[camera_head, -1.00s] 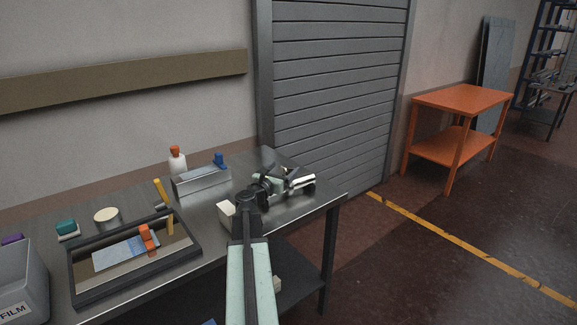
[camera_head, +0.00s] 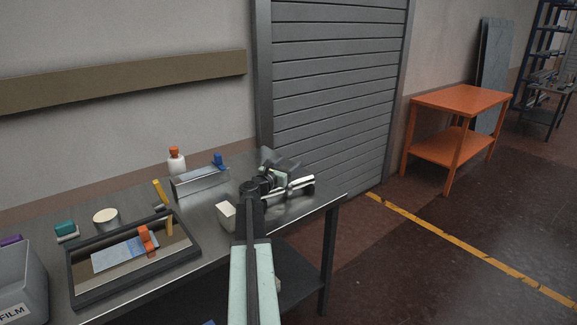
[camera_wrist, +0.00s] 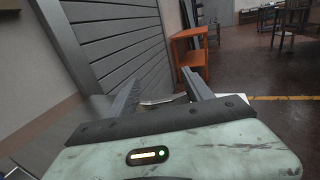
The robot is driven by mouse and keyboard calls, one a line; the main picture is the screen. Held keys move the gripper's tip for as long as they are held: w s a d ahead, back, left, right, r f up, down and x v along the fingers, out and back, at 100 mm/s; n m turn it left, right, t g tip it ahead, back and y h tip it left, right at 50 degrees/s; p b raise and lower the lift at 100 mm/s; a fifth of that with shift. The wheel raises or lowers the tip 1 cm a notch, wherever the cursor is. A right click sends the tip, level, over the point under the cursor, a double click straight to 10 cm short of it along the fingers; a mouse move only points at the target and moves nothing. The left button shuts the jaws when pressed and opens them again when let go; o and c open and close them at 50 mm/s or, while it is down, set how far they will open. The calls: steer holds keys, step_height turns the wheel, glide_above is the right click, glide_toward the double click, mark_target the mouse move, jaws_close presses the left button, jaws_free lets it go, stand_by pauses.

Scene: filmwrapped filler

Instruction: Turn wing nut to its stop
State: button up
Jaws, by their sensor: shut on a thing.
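My gripper (camera_head: 284,166) is at the right end of the steel workbench, beside a silver cylindrical part (camera_head: 298,187). In the wrist view my two fingers (camera_wrist: 162,92) stand apart, with a pale curved metal piece (camera_wrist: 164,100) between them. It is likely the wing nut, though its wings do not show clearly. In the head view my gripper and wrist hide most of what it holds, so how far the nut is turned cannot be seen.
The steel workbench (camera_head: 197,220) carries a black-framed tray (camera_head: 84,293), a white block (camera_head: 226,214), a metal box with a blue part (camera_head: 201,181) and a bottle (camera_head: 176,163). A roller shutter (camera_head: 335,90) stands behind. An orange table (camera_head: 460,98) is farther right.

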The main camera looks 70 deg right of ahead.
mark_target(285, 167)
steer(key=m+g+y, duration=0.1)
steer(key=m+g, duration=0.1)
steer(key=g, duration=0.1)
steer(key=shift+d, duration=0.1)
steer(key=shift+s+a+m+g+y, duration=0.15)
steer(key=shift+s+m+g+y, duration=0.2)
steer(key=shift+g, duration=0.2)
steer(key=shift+s+a+m+g+y, duration=0.15)
steer(key=shift+m+g+y, duration=0.1)
steer(key=shift+m+g, duration=0.25)
steer(key=o, duration=1.4)
steer(key=v, duration=0.8)
steer(key=shift+d, duration=0.1)
